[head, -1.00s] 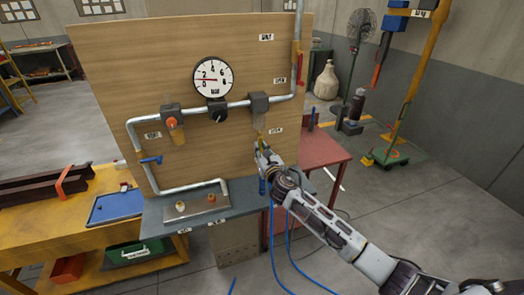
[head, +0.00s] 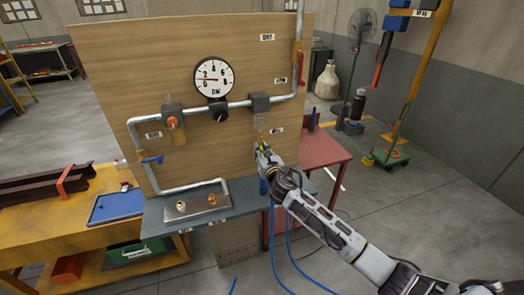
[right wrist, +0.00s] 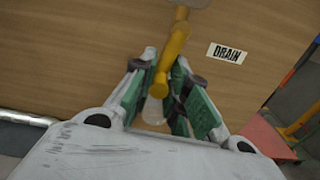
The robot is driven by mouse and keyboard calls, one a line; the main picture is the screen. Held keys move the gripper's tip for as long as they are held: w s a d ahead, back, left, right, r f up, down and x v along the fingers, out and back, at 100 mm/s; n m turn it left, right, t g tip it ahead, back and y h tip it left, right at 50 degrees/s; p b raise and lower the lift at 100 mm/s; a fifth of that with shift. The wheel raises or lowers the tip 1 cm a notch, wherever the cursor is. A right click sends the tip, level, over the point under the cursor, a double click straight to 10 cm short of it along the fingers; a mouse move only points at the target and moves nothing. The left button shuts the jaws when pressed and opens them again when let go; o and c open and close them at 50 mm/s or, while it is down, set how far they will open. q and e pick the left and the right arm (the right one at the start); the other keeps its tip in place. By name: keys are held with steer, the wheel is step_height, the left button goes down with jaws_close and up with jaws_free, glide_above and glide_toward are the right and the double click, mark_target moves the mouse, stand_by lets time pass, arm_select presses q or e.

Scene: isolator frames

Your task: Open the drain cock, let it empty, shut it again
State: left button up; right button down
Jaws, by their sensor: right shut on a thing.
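The yellow drain cock (right wrist: 172,52) hangs below a bowl on the wooden panel, beside the DRAIN label (right wrist: 228,53). It slants down to the left in the right wrist view. My right gripper (right wrist: 166,72) has its green-padded fingers on both sides of the cock's lower part and is shut on it. In the head view my right gripper (head: 262,150) is at the panel, just under the small clear bowl (head: 259,121). A pale, blurred shape shows below the cock between the fingers; I cannot tell what it is. My left gripper is out of view.
A round gauge (head: 214,78) and grey pipework (head: 237,104) sit on the panel. A blue-handled valve (head: 151,159) is at the left. A grey bench (head: 232,205) runs below, with a red table (head: 318,160) at the right. Blue hoses (head: 287,250) hang below my arm.

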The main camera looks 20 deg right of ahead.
steer(key=shift+s+a+r, duration=0.1)
steer(key=shift+a, duration=0.45)
steer(key=a+r+m+p, duration=0.2)
steer(key=r+m, duration=0.3)
steer(key=m, duration=0.9)
steer(key=shift+a+r+m, duration=0.25)
steer(key=shift+a+m, duration=0.15)
steer(key=shift+a, duration=0.15)
steer(key=shift+d, duration=0.1)
steer(key=c, duration=1.4)
jaws_free()
steer(key=shift+f, duration=0.15)
steer(key=shift+f, duration=0.15)
